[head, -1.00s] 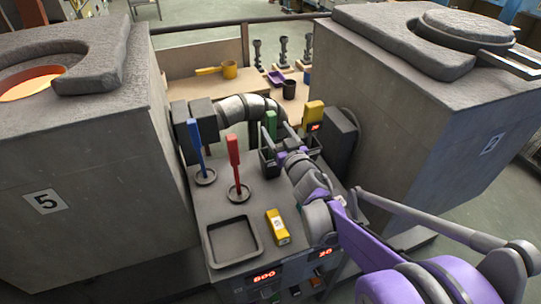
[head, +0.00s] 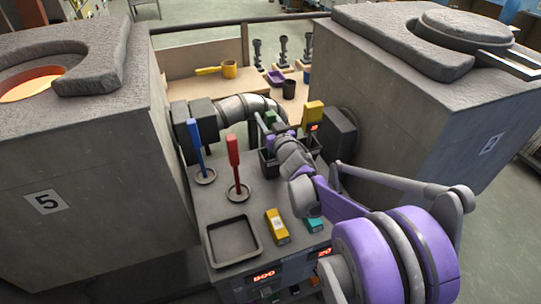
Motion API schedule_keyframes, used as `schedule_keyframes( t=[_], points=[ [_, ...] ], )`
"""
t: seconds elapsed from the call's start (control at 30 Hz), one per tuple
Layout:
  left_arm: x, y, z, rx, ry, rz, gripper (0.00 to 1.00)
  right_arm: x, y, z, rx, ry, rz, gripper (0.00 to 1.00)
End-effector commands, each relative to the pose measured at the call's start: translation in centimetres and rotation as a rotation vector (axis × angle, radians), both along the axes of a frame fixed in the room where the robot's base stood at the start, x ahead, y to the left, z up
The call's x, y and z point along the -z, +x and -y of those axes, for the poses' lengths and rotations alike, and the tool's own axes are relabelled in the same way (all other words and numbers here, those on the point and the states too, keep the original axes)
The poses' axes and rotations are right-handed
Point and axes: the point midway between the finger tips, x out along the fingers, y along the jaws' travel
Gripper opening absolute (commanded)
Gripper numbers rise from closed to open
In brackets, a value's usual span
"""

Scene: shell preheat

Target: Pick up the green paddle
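The green paddle (head: 270,116) stands near the back of the grey bench, by a dark open holder. Only a small green part shows; the rest is hidden behind my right gripper. My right gripper (head: 271,122) reaches in from the right, with one finger on each side of the green part. The fingers look spread, and I cannot see them touching the paddle. A blue paddle (head: 195,137) and a red paddle (head: 233,155) stand upright in round dishes to the left. My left gripper is not in view.
Large grey furnace blocks stand left (head: 90,170) and right (head: 420,110). A curved metal pipe (head: 240,107) runs behind the paddles. A yellow box (head: 313,115) stands back right.

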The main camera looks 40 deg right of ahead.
Motion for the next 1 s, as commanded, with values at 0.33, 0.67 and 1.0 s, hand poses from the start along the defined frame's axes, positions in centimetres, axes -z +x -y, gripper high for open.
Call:
schedule_keyframes(
  t=[0.33,0.67,1.0],
  points=[
    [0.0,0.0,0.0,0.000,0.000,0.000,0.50,0.0,0.0,0.0,0.000,0.000,0.000,0.00],
    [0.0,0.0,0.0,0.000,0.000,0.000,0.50,-0.3,0.0,0.0,0.000,0.000,0.001,0.00],
    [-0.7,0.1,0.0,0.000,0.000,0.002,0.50,-4.6,0.0,0.0,0.000,0.000,0.001,0.00]
  ],
)
